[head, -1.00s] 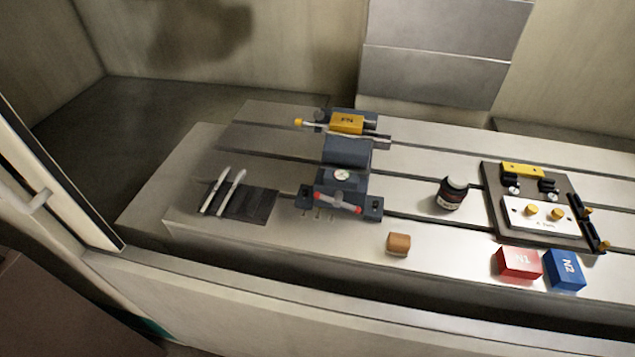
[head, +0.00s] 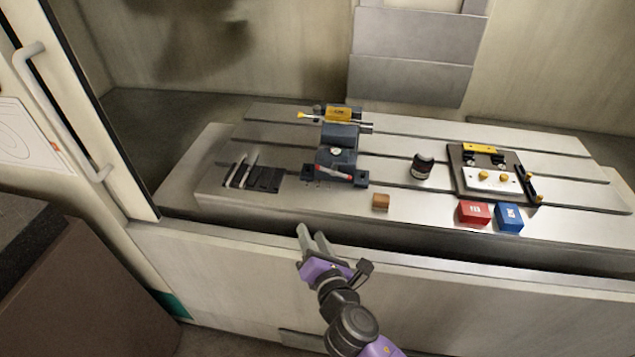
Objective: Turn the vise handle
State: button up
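The dark blue-grey vise (head: 338,152) stands on the slotted metal table, left of the middle. Its handle (head: 334,172) is a bar with red ends at the vise's near side, lying slightly slanted. A yellow block (head: 339,113) sits at the vise's far end. My gripper (head: 311,234) has entered from the bottom, in front of the table's front edge, below and a little left of the handle and well apart from it. Its two grey fingers point up toward the table with a gap between them, and nothing shows between them.
A brown block (head: 381,201) lies right of the handle. A dark jar (head: 422,167), a fixture plate (head: 455,165), a red block (head: 474,212) and a blue block (head: 509,217) stand further right. A dark mat (head: 265,179) with tools lies left. The open door (head: 75,110) borders the left.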

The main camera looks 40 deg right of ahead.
aim_at(333, 173)
jog(key=d+n, duration=0.1)
jog(key=w+r+n+h, duration=0.1)
jog(key=w+d+r+n+g+h, duration=0.1)
jog(key=n, duration=0.1)
jog(key=shift+w+d, duration=0.2)
jog(key=shift+d, duration=0.15)
jog(key=d+r+n+h, duration=0.1)
jog(key=n, duration=0.1)
jog(key=d+r+n+g+h, duration=0.1)
jog(key=d+n+h, duration=0.1)
jog(key=w+d+r+n+g+h+p, duration=0.1)
jog(key=d+r+n+h, duration=0.1)
jog(key=shift+d+n, duration=0.15)
jog(key=shift+n, duration=0.25)
jog(key=x, duration=0.7)
jog(key=shift+d, duration=0.15)
grip_shut()
